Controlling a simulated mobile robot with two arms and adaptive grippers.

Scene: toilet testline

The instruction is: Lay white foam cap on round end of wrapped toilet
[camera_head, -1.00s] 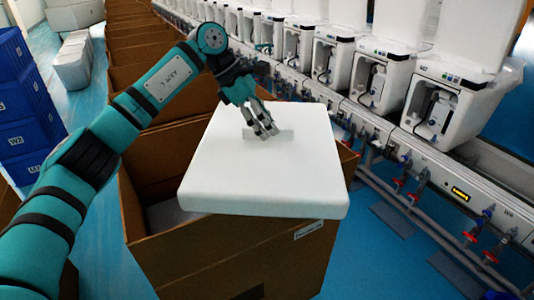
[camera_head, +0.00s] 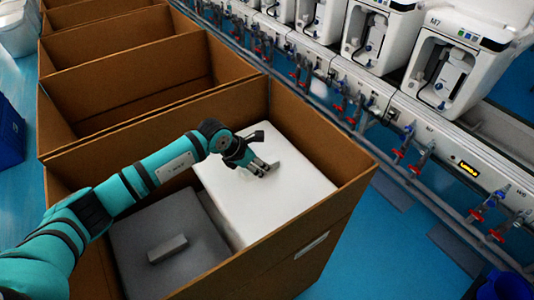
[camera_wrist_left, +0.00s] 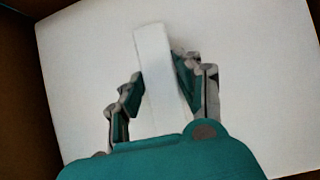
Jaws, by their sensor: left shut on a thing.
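The white foam cap (camera_head: 272,205) is a thick flat slab, inside the open cardboard box (camera_head: 335,215) on its right side. My left gripper (camera_head: 262,168) reaches over the box's left wall and is shut on the cap. In the left wrist view the gripper's fingers (camera_wrist_left: 158,82) stand on both sides of the raised white grip bar on the cap (camera_wrist_left: 255,80). No part of the wrapped toilet can be made out; whether the cap rests on it is hidden. My right gripper is not in view.
A grey slab (camera_head: 125,245) with a raised block fills the box's left side, next to the cap. More open, empty-looking boxes (camera_head: 130,75) stand behind. A rail with red and blue valves (camera_head: 400,115) and white toilet units (camera_head: 455,60) runs along the right.

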